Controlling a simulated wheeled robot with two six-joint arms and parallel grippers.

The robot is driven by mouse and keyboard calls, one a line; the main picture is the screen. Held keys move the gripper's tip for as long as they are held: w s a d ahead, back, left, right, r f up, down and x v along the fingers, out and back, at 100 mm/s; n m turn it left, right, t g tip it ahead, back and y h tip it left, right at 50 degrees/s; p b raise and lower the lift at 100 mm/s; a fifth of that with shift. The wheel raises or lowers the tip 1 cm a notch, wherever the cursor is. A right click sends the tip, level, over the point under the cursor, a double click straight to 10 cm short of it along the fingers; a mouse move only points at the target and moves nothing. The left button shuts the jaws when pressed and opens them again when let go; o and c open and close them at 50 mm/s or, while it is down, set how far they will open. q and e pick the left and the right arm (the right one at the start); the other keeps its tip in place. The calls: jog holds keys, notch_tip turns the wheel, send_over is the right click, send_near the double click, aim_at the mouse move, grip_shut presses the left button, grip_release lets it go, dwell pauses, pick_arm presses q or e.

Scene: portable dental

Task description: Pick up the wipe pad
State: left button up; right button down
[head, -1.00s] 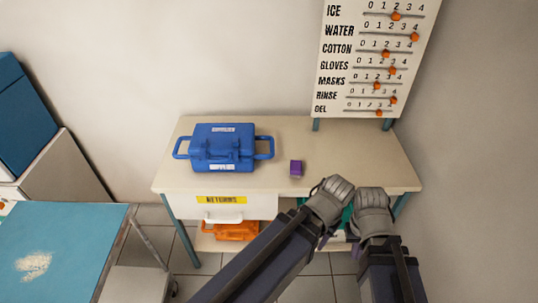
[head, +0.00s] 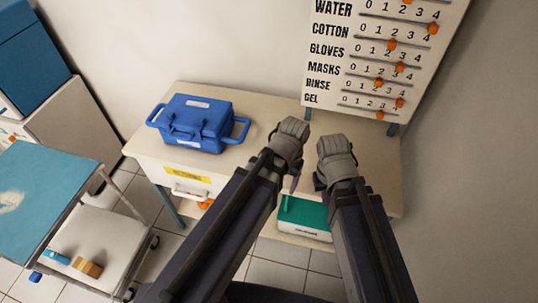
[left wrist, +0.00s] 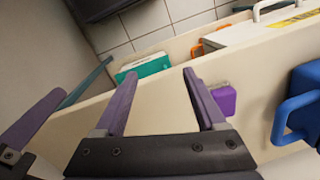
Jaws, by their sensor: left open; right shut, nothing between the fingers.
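A small purple block with a pale grey side (left wrist: 222,101), which looks like the wipe pad, is on the beige tabletop in the left wrist view. It is just past my left gripper's right finger and apart from it or nearly so; I cannot tell the gap. In the head view my left arm hides it. My left gripper (left wrist: 160,78) is open and empty over the tabletop; in the head view its wrist covers most of it. My right gripper (head: 318,183) is shut and empty, beside the left one over the table's front part.
A blue case (head: 197,124) with side handles stands on the beige table (head: 262,100). A teal-and-white box (head: 305,218) is on the lower shelf. A board with sliders (head: 385,50) rises behind. A trolley (head: 100,225) holding a tan block (head: 87,267) stands at left.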

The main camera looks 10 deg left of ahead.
pick_arm(q)
jog(key=shift+o, duration=1.4)
jog(key=w+a+r+n+p, duration=0.1)
jog(key=w+a, duration=0.3)
jog(key=w, duration=0.3)
jog(key=shift+w+a+r+h, duration=0.25)
jog(key=shift+r+h, duration=0.05)
jog(key=shift+n, duration=0.4)
jog(key=w+a, duration=0.2)
jog(key=a, duration=0.1)
jog(key=w+a+p, duration=0.1)
jog(key=w+a, duration=0.1)
jog(key=shift+r, duration=0.4)
notch_tip(320, 180, down, 3)
jog(key=b, duration=0.2)
jog(key=shift+d+r+b, duration=0.1)
jog(key=shift+b, duration=0.3)
jog(key=f+b, duration=0.5)
jog(key=shift+w+d+f, duration=0.1)
jog(key=shift+w+d, duration=0.05)
jog(key=shift+d, duration=0.1)
